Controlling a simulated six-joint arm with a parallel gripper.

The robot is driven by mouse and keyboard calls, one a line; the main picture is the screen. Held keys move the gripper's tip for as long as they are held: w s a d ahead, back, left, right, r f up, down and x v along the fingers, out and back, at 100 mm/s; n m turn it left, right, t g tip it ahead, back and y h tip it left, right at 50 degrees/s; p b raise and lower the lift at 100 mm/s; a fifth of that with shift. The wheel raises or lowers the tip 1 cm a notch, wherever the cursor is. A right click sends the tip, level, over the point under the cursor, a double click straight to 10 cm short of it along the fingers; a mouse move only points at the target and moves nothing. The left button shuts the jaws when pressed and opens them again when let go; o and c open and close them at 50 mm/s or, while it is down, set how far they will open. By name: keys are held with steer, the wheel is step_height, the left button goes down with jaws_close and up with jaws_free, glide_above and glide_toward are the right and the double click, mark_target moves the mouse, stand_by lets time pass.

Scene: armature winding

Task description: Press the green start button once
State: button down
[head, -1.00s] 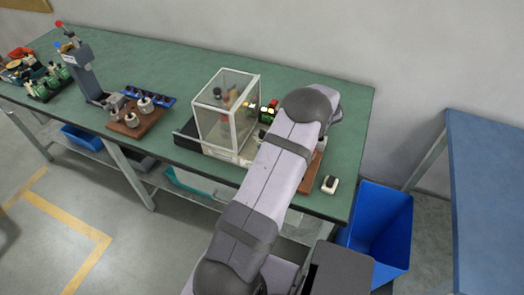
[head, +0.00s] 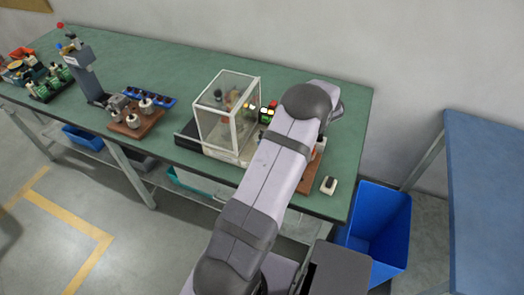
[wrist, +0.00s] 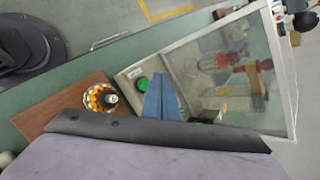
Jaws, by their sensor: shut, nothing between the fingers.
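In the wrist view a round green button (wrist: 143,84) sits on a pale panel (wrist: 130,76) beside the clear-walled enclosure. My gripper (wrist: 158,79) is shut and empty. Its blue-grey fingers show just right of the green button in the picture; I cannot tell their height above the panel or whether they touch it. A second green spot (wrist: 200,121) shows on a dark part beyond the fingers, partly covered. In the head view my arm hides the gripper and most of the panel. The enclosure (head: 228,108) stands left of my arm.
A brown board (wrist: 65,100) with a copper-wound armature (wrist: 100,98) lies next to the panel. In the head view, coloured blocks (head: 268,112) stand beside the enclosure. A small white-and-black item (head: 328,185) lies near the bench's front edge. A blue bin (head: 385,225) stands below right.

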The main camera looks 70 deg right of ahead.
steer(key=shift+r+p, duration=1.15)
steer(key=shift+r, duration=0.85)
